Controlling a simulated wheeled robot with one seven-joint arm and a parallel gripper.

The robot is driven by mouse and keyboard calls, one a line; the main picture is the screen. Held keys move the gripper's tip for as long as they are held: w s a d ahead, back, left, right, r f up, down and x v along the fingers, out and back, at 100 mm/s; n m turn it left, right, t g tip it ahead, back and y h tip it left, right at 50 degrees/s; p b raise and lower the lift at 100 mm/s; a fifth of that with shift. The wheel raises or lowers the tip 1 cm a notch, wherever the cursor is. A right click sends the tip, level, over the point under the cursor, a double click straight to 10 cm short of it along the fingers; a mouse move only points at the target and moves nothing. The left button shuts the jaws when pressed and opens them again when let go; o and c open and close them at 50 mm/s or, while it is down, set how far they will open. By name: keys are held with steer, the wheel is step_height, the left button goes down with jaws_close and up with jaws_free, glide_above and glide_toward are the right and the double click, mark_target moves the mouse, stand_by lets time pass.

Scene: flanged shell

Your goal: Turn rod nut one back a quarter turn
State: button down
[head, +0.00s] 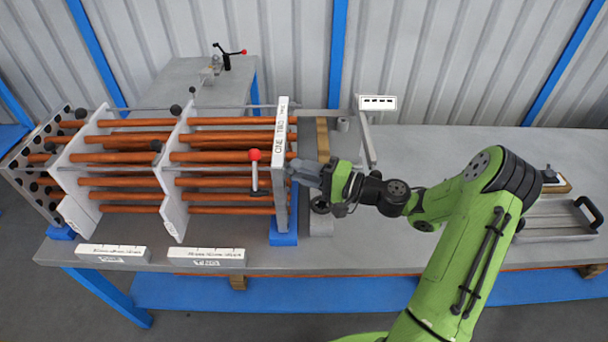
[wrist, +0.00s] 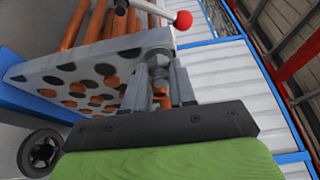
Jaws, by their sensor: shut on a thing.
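The rod nut (wrist: 158,62) is a grey metal piece at the face of the drilled end plate (wrist: 75,75) in the wrist view. My gripper (wrist: 161,80) has its two grey fingers on either side of this nut and is shut on it. In the head view my gripper (head: 300,172) reaches from the right to the end plate (head: 280,190), and its fingers hide the nut there. A label strip (head: 282,130) on the plate's top edge reads ONE and TWO. I cannot read from these views which number this nut bears.
Copper tubes (head: 225,137) run left from the plate through white baffles (head: 173,185). A red-knobbed lever (head: 254,156) stands just left of the plate. A dark handwheel (head: 320,204) sits below my gripper. A sign post (head: 367,140) stands behind it. The bench (head: 460,150) right of it is largely clear.

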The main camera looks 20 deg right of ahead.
steer(key=shift+a, duration=0.15)
steer(key=c, duration=0.9)
jaws_free()
steer(key=shift+a, duration=0.15)
